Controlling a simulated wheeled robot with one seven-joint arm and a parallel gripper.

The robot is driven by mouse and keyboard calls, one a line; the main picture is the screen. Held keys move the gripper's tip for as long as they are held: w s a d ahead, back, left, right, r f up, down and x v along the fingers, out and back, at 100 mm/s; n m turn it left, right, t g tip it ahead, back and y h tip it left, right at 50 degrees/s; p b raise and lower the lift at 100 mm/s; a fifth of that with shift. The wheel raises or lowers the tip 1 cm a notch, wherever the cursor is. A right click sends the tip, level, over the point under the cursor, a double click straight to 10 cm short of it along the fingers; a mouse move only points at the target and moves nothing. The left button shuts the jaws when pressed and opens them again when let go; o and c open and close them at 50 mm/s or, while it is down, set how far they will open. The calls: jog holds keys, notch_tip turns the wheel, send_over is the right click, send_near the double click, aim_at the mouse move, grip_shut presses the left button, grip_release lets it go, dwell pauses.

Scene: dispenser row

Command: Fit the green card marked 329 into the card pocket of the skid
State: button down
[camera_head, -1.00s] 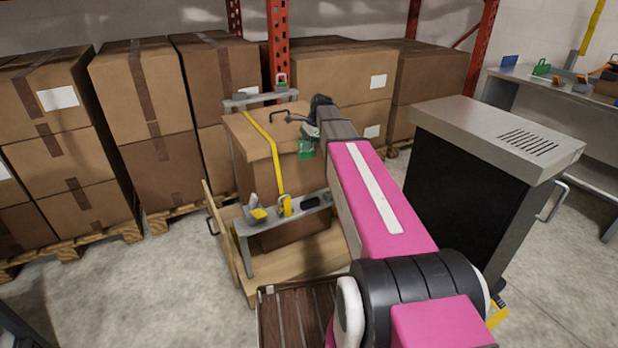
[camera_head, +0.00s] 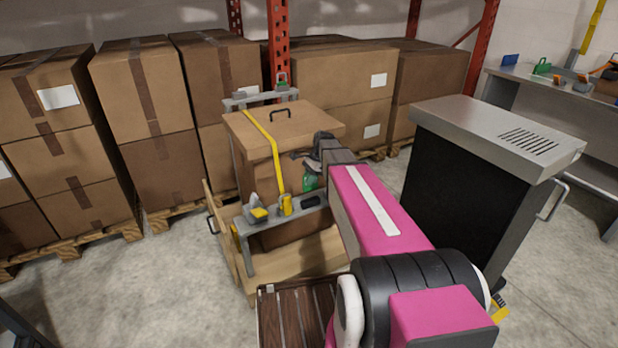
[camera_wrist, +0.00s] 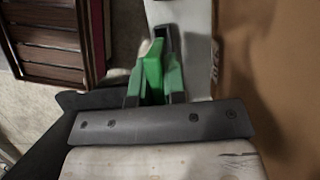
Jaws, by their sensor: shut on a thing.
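The green card (camera_head: 311,182) is in my gripper (camera_head: 312,168), low beside the front right of the strapped brown crate (camera_head: 290,122) on the skid (camera_head: 310,255). A grey shelf bar (camera_head: 285,213) runs across the front of the crate, and a pale grey strip (camera_wrist: 192,30) lies just ahead of the card in the wrist view. I cannot make out the card pocket for certain.
A yellow strap (camera_head: 268,145) crosses the crate. A yellow item (camera_head: 286,205) and a black item (camera_head: 311,202) are on the grey bar. A dark cabinet (camera_head: 490,140) stands at right. Stacked cartons (camera_head: 150,90) line the back. Floor at left front is clear.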

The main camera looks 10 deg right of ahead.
jog(key=shift+f, duration=3.85)
jog(key=c, duration=1.1)
grip_release()
jog(key=v, duration=1)
jog(key=shift+r, duration=0.35)
jog(key=shift+d, duration=0.1)
